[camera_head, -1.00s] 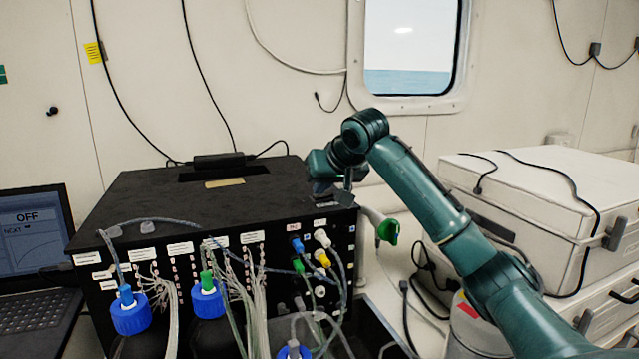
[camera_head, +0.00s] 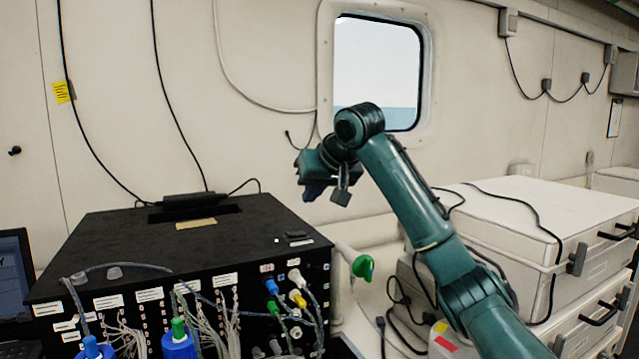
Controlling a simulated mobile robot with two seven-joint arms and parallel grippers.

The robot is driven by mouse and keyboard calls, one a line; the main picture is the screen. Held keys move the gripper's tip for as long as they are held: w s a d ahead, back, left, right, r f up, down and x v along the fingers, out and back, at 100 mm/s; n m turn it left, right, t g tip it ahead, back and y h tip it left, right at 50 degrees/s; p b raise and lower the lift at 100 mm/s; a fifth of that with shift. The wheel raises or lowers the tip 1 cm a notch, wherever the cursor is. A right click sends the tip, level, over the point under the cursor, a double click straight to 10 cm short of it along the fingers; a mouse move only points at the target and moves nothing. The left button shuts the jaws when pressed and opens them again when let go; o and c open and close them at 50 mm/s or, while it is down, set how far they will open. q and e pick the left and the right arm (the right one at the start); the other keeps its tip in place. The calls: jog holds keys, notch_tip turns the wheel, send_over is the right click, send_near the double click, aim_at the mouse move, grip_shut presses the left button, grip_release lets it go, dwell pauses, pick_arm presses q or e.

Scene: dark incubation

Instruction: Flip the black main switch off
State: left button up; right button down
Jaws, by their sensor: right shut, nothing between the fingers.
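A black instrument box (camera_head: 130,235) stands on the bench, its front panel full of labels, tubing and cables. A small dark switch-like part (camera_head: 297,235) lies on its top near the right front corner, beside a small white label (camera_head: 301,244). It looks like the black main switch, but it is too small to tell its position. My right gripper (camera_head: 326,190) is shut and empty, above and slightly right of that corner, apart from the box. My left gripper is not in view.
A green-tipped fitting (camera_head: 362,267) sticks out right of the box. White cases (camera_head: 540,225) with loose black cables stand to the right. A laptop (camera_head: 14,280) is cut off at the left edge. A black adapter (camera_head: 190,200) sits on the box's back. The air above the box is clear.

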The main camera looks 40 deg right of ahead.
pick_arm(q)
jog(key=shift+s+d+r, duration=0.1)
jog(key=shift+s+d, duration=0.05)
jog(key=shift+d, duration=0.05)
pick_arm(e)
jog(key=v, duration=0.5)
jog(key=shift+s+d, duration=0.1)
jog(key=shift+d, duration=0.05)
pick_arm(q)
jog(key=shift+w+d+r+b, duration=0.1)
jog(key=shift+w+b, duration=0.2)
jog(key=shift+b, duration=0.1)
pick_arm(e)
jog(key=shift+w+a+r, duration=0.2)
jog(key=shift+w+a, duration=0.15)
jog(key=shift+a, duration=0.35)
